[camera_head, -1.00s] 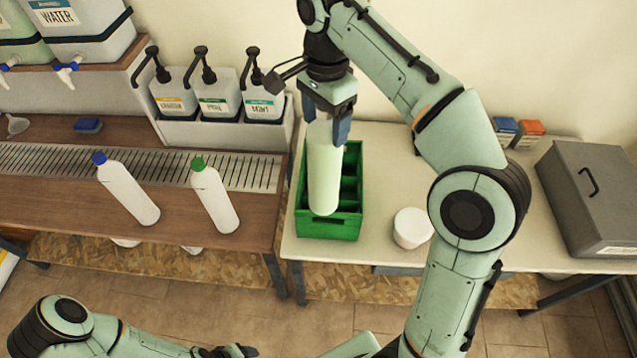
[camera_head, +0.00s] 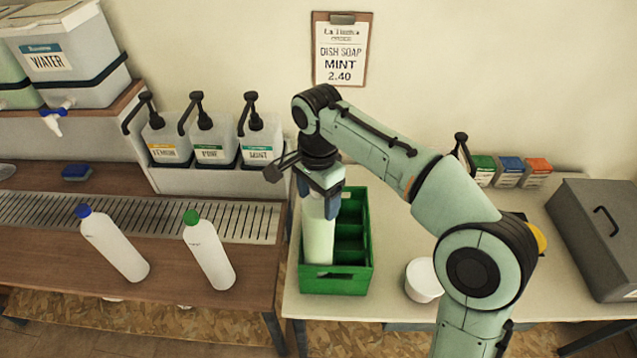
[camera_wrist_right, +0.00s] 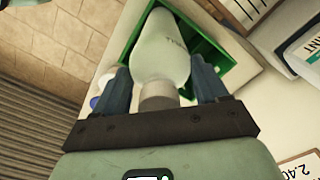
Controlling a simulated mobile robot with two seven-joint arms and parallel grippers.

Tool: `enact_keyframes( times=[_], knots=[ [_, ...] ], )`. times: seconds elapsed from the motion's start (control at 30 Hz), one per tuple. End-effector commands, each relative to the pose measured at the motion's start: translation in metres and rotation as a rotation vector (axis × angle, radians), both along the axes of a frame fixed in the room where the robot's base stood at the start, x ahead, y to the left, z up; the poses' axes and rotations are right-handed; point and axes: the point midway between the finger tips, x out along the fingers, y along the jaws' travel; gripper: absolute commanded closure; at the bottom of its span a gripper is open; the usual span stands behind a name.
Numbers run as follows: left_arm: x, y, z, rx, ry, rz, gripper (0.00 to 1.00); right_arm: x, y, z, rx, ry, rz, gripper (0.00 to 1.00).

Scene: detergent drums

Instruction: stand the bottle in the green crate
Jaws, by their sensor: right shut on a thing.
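The bottle (camera_head: 319,232) is pale green and upright. My right gripper (camera_head: 326,200) is shut on its upper part from above. In the head view its lower part overlaps the left side of the green crate (camera_head: 335,281), behind the front wall. In the right wrist view the bottle (camera_wrist_right: 163,50) sits between the fingers of my right gripper (camera_wrist_right: 160,85), with the green crate (camera_wrist_right: 204,40) around or beyond it. I cannot tell whether its base touches the crate floor. The crate's right-hand compartments look empty. My left gripper is out of the head view.
A white tub (camera_head: 423,281) stands right of the crate. Two white bottles, one blue-capped (camera_head: 114,245) and one green-capped (camera_head: 208,251), stand on the left counter. Pump dispensers (camera_head: 211,136) stand behind. A grey box (camera_head: 603,235) is at the right.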

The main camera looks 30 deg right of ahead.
Motion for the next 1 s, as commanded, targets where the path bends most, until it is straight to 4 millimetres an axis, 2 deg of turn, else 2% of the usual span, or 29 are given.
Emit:
enact_keyframes(
  times=[0.1, 0.37, 0.63, 1.0],
  knots=[
    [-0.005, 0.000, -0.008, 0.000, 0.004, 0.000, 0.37, -0.001, 0.000, -0.020, 0.001, -0.003, 0.000, 1.00],
    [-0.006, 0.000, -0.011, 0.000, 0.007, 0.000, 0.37, 0.001, 0.000, -0.037, 0.000, -0.005, 0.000, 1.00],
    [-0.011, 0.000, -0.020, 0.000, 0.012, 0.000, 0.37, 0.000, 0.000, -0.071, 0.000, -0.002, 0.000, 1.00],
    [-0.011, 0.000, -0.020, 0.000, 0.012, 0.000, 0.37, 0.001, 0.000, -0.076, 0.000, -0.006, 0.000, 1.00]
  ],
)
